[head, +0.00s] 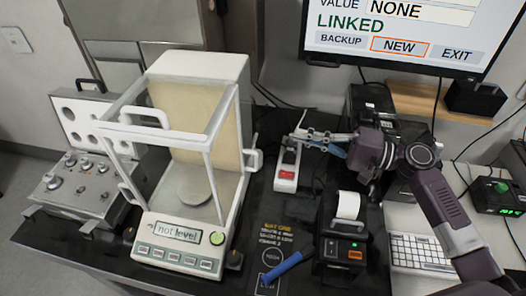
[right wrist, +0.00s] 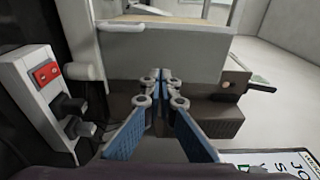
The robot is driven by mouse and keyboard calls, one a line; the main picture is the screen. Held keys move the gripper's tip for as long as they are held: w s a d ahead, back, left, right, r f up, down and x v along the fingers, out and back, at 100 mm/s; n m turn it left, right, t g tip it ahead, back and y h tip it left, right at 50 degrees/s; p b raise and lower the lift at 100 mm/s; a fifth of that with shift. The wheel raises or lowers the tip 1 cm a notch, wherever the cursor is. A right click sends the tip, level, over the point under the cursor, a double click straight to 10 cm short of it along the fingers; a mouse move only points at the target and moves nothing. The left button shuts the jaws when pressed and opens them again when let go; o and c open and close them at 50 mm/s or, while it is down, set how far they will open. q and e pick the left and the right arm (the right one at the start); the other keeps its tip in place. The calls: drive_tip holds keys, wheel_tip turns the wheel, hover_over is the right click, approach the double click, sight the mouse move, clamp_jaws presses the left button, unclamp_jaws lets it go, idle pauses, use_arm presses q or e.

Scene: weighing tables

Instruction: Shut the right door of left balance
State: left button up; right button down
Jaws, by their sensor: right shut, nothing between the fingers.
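The balance (head: 180,246) stands left of centre in the head view, a white body with a clear draft shield around a round pan (head: 195,186). Its display reads "not level". The white handle of its right door (head: 254,160) is toward the rear of the right side, so that door looks slid back. My right gripper (head: 298,134) is to the right of this handle, above a power strip, apart from the door. Its blue fingers are together and empty in the right wrist view (right wrist: 161,80), in front of a grey box-like surface. My left gripper is not in view.
The power strip (head: 287,165) with a red switch stands right of the balance. A small printer (head: 343,245) and a blue tool (head: 288,268) are in front. A case with weights (head: 75,185) is at left, a monitor (head: 400,35) above.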

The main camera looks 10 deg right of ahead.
sight(245, 147)
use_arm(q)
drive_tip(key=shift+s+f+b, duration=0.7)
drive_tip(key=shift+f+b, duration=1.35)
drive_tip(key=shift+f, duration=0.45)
use_arm(e)
drive_tip(key=shift+f, duration=2.55)
drive_tip(key=p+x, duration=0.2)
drive_tip(key=x, duration=0.7)
drive_tip(key=shift+w+a+r+p, duration=0.15)
drive_tip(key=shift+w+a+p, duration=0.15)
drive_tip(key=shift+w+p, duration=0.1)
drive_tip(key=s, duration=0.1)
drive_tip(key=s+a+p, duration=0.1)
drive_tip(key=shift+s+p, duration=0.3)
drive_tip(key=shift+s, duration=0.65)
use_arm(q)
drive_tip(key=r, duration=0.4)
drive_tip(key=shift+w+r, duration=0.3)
use_arm(e)
drive_tip(key=shift+a+f, duration=0.1)
drive_tip(key=shift+f, duration=0.15)
